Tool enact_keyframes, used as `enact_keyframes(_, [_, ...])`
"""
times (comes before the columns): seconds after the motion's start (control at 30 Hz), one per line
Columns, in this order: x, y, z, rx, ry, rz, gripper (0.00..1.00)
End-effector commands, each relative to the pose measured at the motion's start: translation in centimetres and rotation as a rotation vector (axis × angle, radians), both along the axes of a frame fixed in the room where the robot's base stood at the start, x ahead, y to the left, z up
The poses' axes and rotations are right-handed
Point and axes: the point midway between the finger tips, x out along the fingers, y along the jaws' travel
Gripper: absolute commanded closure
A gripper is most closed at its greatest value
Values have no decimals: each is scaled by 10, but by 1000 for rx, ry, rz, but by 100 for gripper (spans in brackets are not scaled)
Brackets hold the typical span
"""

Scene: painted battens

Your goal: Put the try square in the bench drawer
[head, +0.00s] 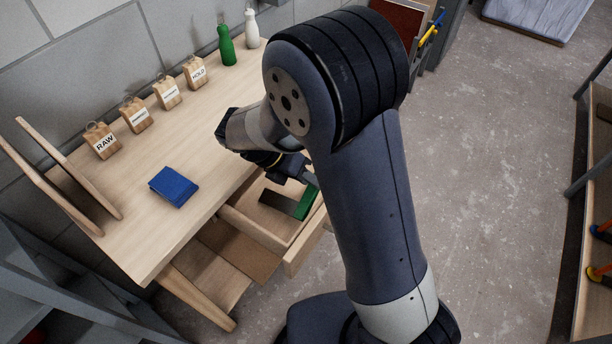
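The bench drawer (252,232) is pulled out from the front of the wooden bench (150,225). In the drawer area is a green bar (304,206) with a dark flat strip beside it; together they look like the try square, though I cannot tell the strip from a shadow. My gripper (309,180) is at the upper end of the green bar, over the open drawer. My arm hides part of the drawer's right side. I cannot tell whether the fingers hold the bar, or whether the bar rests on the drawer floor.
A blue folded cloth or book (174,187) lies on the bench. Several labelled wooden blocks, one reading RAW (103,142), line the wall side. A green bottle (226,46) and a white bottle (252,28) stand at the far end. Concrete floor (480,180) is clear at right.

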Motion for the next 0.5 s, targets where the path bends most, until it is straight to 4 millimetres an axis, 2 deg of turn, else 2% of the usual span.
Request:
enact_keyframes(0.03, [0, 0, 0, 0, 0, 0, 65])
enact_keyframes(0.2, [0, 0, 0, 0, 0, 0, 51])
enact_keyframes(0.5, [0, 0, 4, 1, 0, 0, 51])
